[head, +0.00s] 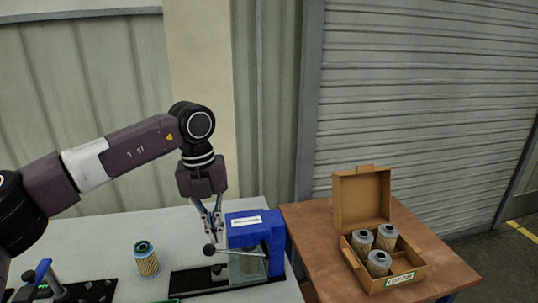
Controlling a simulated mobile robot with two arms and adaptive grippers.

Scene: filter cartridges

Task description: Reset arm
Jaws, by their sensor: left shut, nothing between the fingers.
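My left arm comes in from the left and bends down at the wrist. My left gripper (211,229) points down, shut and empty, above the white table, just left of the blue machine (247,226). Its fingertips are close to the dark ball-ended lever of the machine in this view; I cannot tell whether they touch. A filter cartridge (147,264) with a teal top stands upright on the table, left of and apart from the gripper. My right gripper is not in view.
A cardboard box (403,283) with an open lid holds three grey filter cartridges (386,238) on the brown table (310,238) at right. A fixture with a blue handle (43,270) stands at the lower left. The white table (105,232) is clear behind the cartridge.

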